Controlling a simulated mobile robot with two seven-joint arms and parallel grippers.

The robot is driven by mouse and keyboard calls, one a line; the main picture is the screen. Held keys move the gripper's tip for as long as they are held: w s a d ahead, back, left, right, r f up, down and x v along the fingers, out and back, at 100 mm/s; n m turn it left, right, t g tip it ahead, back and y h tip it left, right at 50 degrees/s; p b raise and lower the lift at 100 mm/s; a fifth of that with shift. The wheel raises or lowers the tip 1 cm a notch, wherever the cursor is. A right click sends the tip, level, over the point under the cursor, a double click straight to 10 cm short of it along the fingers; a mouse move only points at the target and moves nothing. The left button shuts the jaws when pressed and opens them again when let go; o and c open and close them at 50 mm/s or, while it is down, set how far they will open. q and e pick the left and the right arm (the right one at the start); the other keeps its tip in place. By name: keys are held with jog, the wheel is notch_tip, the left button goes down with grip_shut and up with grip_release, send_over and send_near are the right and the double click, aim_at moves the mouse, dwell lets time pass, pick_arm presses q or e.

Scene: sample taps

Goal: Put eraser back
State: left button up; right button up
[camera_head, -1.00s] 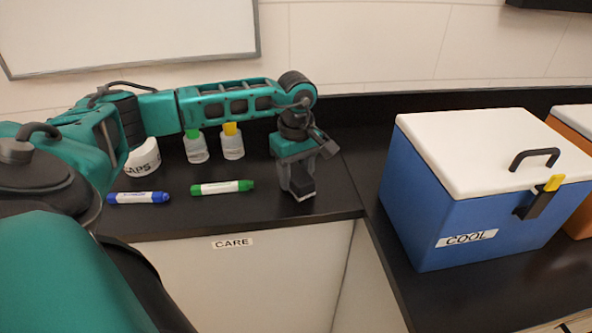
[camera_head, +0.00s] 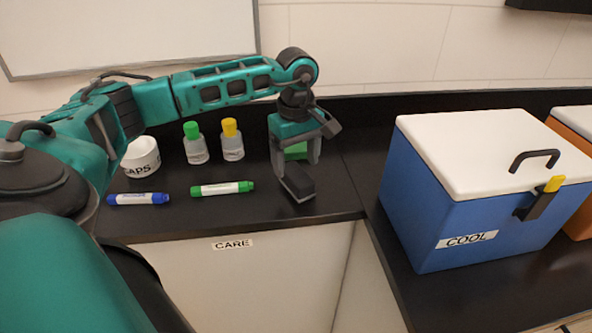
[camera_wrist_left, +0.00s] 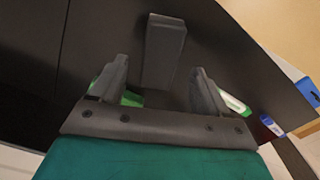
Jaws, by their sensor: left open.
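The eraser (camera_head: 298,185), a dark block with a lighter grey underside, lies on the black counter near its front edge. My left gripper (camera_head: 297,165) is open and points down just above and behind the eraser. In the left wrist view the eraser (camera_wrist_left: 164,50) shows beyond the gap between the two spread fingers, apart from them. Nothing is held. The right gripper is in neither view.
A green marker (camera_head: 222,188) and a blue marker (camera_head: 138,198) lie left of the eraser. A green-capped bottle (camera_head: 195,148), yellow-capped bottle (camera_head: 232,145) and caps tub (camera_head: 141,158) stand behind. A green item (camera_head: 296,151) shows behind the fingers. A blue cooler (camera_head: 450,205) stands right.

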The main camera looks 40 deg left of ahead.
aim_at(296, 173)
pick_arm(q)
notch_tip(296, 173, up, 8)
jog(key=shift+f, duration=0.15)
jog(key=shift+s, duration=0.1)
dwell(0.5)
